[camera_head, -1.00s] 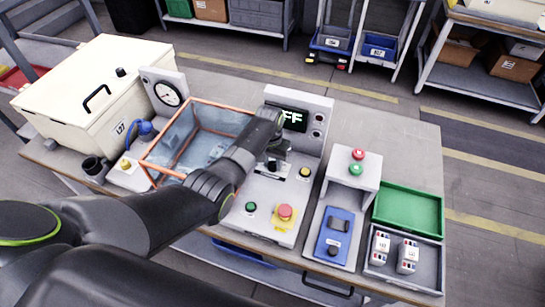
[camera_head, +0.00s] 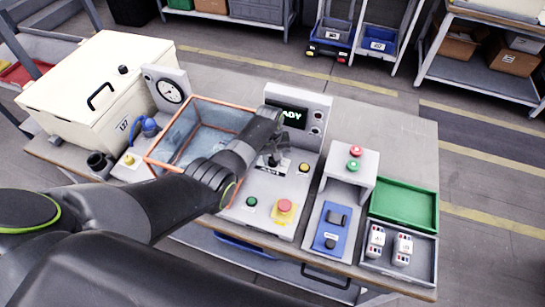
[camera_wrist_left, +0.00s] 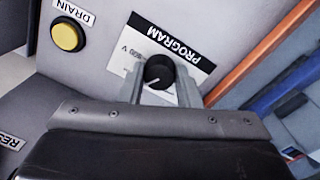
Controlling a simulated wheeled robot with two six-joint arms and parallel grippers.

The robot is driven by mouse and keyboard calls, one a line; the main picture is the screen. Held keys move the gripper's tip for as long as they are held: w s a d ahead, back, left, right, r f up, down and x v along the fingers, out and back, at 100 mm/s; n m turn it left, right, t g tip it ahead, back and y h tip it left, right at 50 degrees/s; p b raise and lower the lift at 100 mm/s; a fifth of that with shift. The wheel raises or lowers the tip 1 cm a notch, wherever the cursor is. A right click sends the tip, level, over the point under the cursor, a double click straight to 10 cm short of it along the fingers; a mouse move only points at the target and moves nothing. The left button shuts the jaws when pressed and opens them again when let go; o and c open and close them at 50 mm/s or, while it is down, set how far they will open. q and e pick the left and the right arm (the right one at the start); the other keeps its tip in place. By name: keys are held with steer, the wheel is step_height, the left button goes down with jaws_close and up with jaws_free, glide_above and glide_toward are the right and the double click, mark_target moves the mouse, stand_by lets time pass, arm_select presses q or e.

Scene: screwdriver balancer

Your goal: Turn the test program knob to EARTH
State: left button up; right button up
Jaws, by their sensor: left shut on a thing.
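The program knob (camera_wrist_left: 159,72) is black and round with a pale pointer line, on a white label plate (camera_wrist_left: 178,42) reading PROGRAM in the left wrist view. Part of the label, near "800 V", shows; the rest is hidden by the gripper, and I cannot read EARTH. My left gripper (camera_wrist_left: 160,84) is shut on the knob, one finger at each side. In the head view my left gripper (camera_head: 274,160) reaches down onto the grey control panel (camera_head: 270,190), below a display (camera_head: 288,115) whose visible letters end in "ADY". My right gripper is not in view.
A yellow DRAIN button (camera_wrist_left: 68,36) sits beside the label. On the panel are a green button (camera_head: 251,201) and a red emergency button (camera_head: 284,206). An orange-edged clear box (camera_head: 190,135) stands left, a blue device (camera_head: 330,228) right.

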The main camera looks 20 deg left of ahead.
mark_target(270, 160)
arm_select(q)
steer(key=shift+w+r, duration=0.1)
steer(key=o, duration=1)
steer(key=shift+r, duration=0.25)
steer(key=r, duration=1.6)
steer(key=shift+s+a+r+b, duration=0.25)
steer(key=shift+a+r+b, duration=0.15)
steer(key=shift+f, duration=0.1)
